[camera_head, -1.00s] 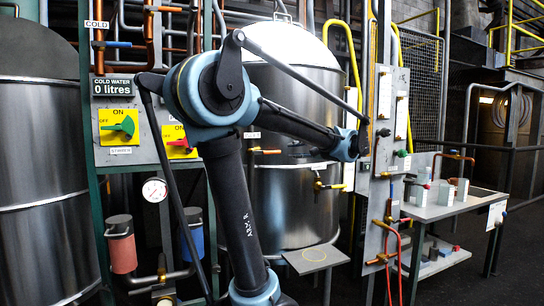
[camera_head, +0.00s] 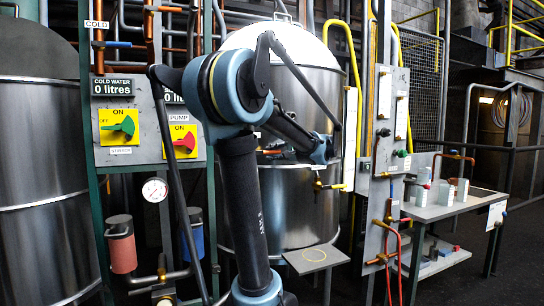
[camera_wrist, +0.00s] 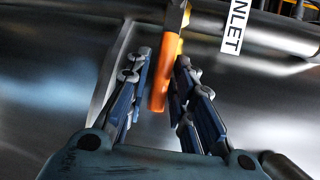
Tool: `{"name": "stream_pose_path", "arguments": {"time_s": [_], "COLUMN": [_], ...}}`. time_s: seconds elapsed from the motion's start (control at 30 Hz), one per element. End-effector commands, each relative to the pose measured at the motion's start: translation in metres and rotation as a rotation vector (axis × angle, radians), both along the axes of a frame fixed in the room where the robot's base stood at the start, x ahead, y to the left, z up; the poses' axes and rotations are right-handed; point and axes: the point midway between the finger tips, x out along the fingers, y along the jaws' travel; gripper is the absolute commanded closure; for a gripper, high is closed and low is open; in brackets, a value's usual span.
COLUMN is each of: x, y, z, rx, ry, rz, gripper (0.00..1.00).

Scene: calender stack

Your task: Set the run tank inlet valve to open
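The inlet valve's orange-copper lever (camera_wrist: 163,80) is in the middle of the wrist view, beside a white label reading "NLET" (camera_wrist: 235,25), its first letter cut off. The lever points toward my gripper (camera_wrist: 161,62) and lies roughly crosswise to the grey pipe (camera_wrist: 275,36). My gripper is open, with one finger on each side of the lever. Gaps show on both sides, the right one smaller. In the head view a small copper part (camera_head: 270,152) shows on the steel tank (camera_head: 290,195); my arm hides much of that area, and my fingers cannot be made out there.
The tank's curved steel wall lies close behind the fingers. The stirrer switch (camera_head: 123,127) and pump switch (camera_head: 183,143) are on a panel to the left. Another valve (camera_head: 321,186) sits lower on the tank. A bench (camera_head: 440,208) stands to the right.

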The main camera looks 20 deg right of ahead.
Motion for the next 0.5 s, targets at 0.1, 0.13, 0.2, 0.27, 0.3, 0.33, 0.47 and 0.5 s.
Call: {"name": "stream_pose_path", "arguments": {"time_s": [0.1,0.13,0.2,0.27,0.3,0.33,0.47,0.5], "x": [0.0043,0.0049,0.0055,0.0056,0.0055,0.0054,0.0053,0.0053], "y": [0.0021,0.0025,0.0028,0.0028,0.0028,0.0028,0.0027,0.0027], "z": [-0.0009,-0.0011,-0.0012,-0.0013,-0.0013,-0.0013,-0.0012,-0.0012], "rx": [0.000,0.000,0.000,0.000,0.000,0.000,0.000,0.000], "ry": [0.000,0.000,0.000,0.000,0.000,0.000,0.000,0.000], "rz": [0.000,0.000,0.000,0.000,0.000,0.000,0.000,0.000], "gripper": [0.78,0.78,0.78,0.78,0.78,0.78,0.89,0.98]}}
